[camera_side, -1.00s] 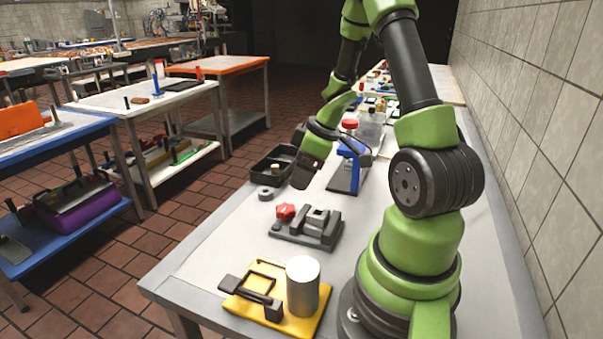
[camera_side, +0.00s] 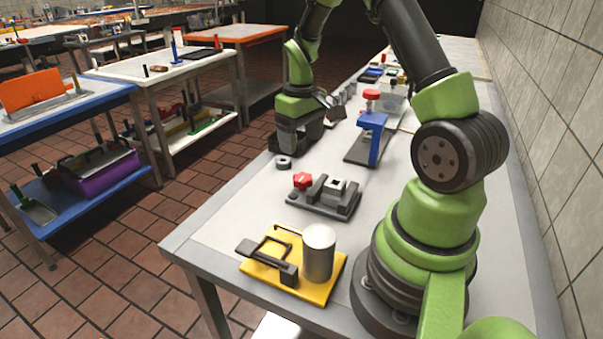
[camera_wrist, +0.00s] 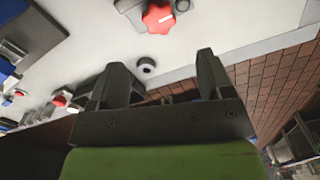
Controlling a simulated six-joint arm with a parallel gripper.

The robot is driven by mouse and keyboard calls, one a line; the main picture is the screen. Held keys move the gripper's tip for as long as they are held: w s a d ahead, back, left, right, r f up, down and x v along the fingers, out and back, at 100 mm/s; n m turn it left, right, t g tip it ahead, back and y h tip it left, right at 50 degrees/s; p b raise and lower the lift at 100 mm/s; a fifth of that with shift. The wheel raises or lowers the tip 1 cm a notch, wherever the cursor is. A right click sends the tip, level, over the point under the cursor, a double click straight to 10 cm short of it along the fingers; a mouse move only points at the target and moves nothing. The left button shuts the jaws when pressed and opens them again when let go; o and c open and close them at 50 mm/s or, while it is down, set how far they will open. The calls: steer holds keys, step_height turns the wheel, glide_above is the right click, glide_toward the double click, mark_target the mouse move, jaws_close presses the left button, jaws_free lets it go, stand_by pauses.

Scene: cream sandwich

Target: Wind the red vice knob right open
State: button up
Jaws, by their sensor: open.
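The red vice knob (camera_side: 302,181) sits at the left end of the dark grey vice (camera_side: 330,202), on the grey bench. In the wrist view the red knob (camera_wrist: 158,17) shows at the top, with a white mark on its face, beyond my fingertips. Part of the vice (camera_wrist: 131,8) shows beside it. My gripper (camera_wrist: 162,75) is open, with nothing between its two fingers. In the side view my gripper (camera_side: 297,146) is behind the knob, apart from it, near the bench's left edge. Its fingers are hard to make out there.
A small grey ring (camera_side: 283,162) lies between my gripper and the vice. A blue stand with a red top (camera_side: 372,125) is behind the vice. A yellow plate (camera_side: 262,272) with a clamp and a metal cylinder (camera_side: 319,254) is in front.

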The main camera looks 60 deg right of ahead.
mark_target(302, 176)
step_height(302, 176, down, 10)
steer(key=shift+r, duration=0.25)
steer(key=c, duration=0.9)
